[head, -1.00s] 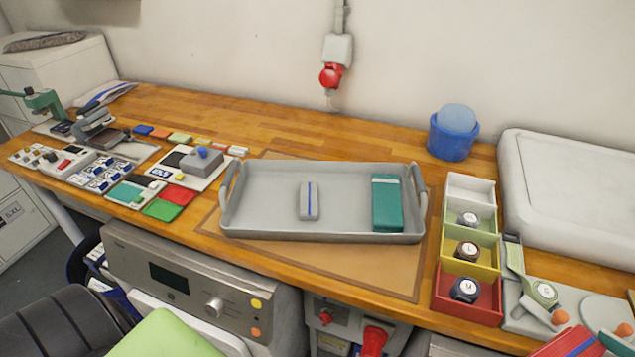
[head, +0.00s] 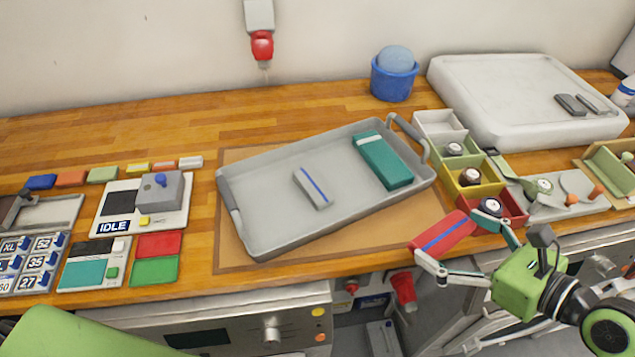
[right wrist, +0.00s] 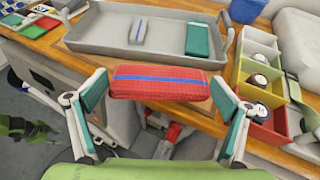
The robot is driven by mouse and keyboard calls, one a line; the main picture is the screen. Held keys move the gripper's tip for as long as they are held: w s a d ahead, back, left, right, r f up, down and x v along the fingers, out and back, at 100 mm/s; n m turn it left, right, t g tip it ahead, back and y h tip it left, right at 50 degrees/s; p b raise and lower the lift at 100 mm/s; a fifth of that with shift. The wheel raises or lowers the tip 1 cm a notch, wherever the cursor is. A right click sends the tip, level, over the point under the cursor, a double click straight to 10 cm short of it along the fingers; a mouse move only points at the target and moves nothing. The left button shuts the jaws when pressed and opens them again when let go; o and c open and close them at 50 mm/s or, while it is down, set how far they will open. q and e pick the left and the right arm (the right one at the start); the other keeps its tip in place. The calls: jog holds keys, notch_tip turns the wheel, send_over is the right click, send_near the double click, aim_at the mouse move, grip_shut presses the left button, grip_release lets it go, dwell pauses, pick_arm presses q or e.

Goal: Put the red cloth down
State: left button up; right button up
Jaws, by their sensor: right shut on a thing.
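The red cloth (head: 444,236) is a folded red bundle with a blue stripe. My right gripper (head: 468,245) is shut on it, holding it at the table's front edge, right of the tray. In the right wrist view the red cloth (right wrist: 160,82) sits between the two finger pads of the right gripper (right wrist: 158,90). The grey tray (head: 262,246) lies on a brown mat and holds a grey cloth (head: 312,188) with a blue stripe and a teal folded cloth (head: 384,160).
A row of coloured bins (head: 437,122) with round stamps stands right of the tray. A device reading IDLE (head: 125,208) and red and green pads (head: 158,245) are at left.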

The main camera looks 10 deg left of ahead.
jog(key=shift+a, duration=0.65)
jog(key=shift+w+d+f, duration=0.15)
jog(key=shift+w+f, duration=0.05)
jog(key=shift+w, duration=0.2)
jog(key=shift+w+d+f, duration=0.15)
jog(key=shift+w, duration=0.25)
jog(key=w, duration=0.1)
jog(key=w+f, duration=0.1)
jog(key=w, duration=0.2)
jog(key=shift+a+f+p, duration=0.3)
jog(key=shift+f+p, duration=0.05)
send_over(414, 221)
jog(key=f, duration=0.6)
jog(key=shift+s+d+f, duration=0.15)
jog(key=shift+s+f, duration=0.25)
jog(key=shift+w+f, duration=0.35)
jog(key=shift+f, duration=0.15)
pick_arm(q)
jog(key=shift+w+d+r, duration=0.15)
jog(key=shift+d+r, duration=0.1)
jog(key=shift+d, duration=0.3)
jog(key=shift+w+d+r, duration=0.15)
jog(key=shift+d+r, duration=0.05)
jog(key=shift+d, duration=0.3)
pick_arm(e)
jog(key=shift+f, duration=1.55)
jog(key=shift+f, duration=0.1)
